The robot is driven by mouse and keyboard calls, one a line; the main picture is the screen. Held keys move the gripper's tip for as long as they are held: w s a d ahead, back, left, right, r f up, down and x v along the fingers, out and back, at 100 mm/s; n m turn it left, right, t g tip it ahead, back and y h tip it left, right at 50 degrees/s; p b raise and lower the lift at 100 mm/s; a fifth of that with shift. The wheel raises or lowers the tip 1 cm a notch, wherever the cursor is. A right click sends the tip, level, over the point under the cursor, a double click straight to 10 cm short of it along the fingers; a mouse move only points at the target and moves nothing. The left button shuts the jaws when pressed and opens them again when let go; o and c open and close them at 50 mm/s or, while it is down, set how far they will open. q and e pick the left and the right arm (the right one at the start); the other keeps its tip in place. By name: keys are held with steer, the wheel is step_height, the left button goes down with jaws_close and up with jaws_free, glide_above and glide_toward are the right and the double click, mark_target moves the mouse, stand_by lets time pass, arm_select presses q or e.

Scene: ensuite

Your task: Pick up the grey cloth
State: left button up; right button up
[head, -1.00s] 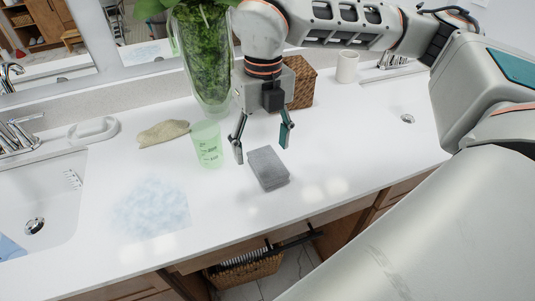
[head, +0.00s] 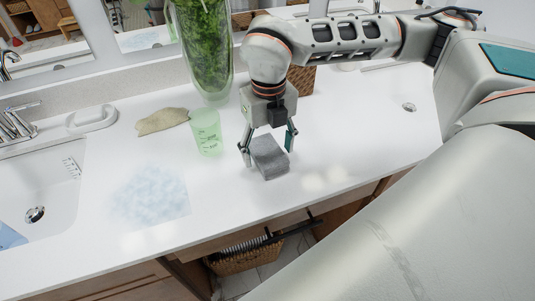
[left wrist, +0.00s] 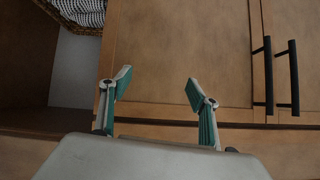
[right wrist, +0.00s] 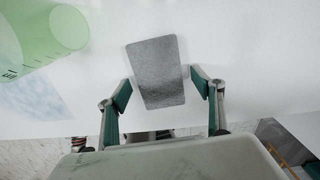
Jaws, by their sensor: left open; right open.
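The grey cloth (head: 270,158) is a folded, block-like stack lying on the white counter. My right gripper (head: 267,154) is open above and around it, with one finger at each side in the head view. In the right wrist view the cloth (right wrist: 156,72) lies ahead of and between the two open fingertips (right wrist: 159,88); I cannot tell whether they touch it. My left gripper (left wrist: 158,82) is open and empty in front of wooden cabinet doors, below the counter. It is not visible in the head view.
A green translucent cup (head: 206,133) stands close to the left of the right gripper. A beige cloth (head: 162,122), a glass vase of greenery (head: 202,50) and a wicker box (head: 302,78) are behind. A blue-white patterned patch (head: 150,195) lies near the left sink (head: 50,190). Counter right of the cloth is clear.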

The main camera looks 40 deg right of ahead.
mark_target(268, 152)
steer(key=c, duration=1.2)
steer(key=shift+r, duration=0.2)
step_height(268, 152, up, 20)
steer(key=p, duration=0.1)
steer(key=shift+f, duration=0.15)
steer(key=shift+o, duration=0.6)
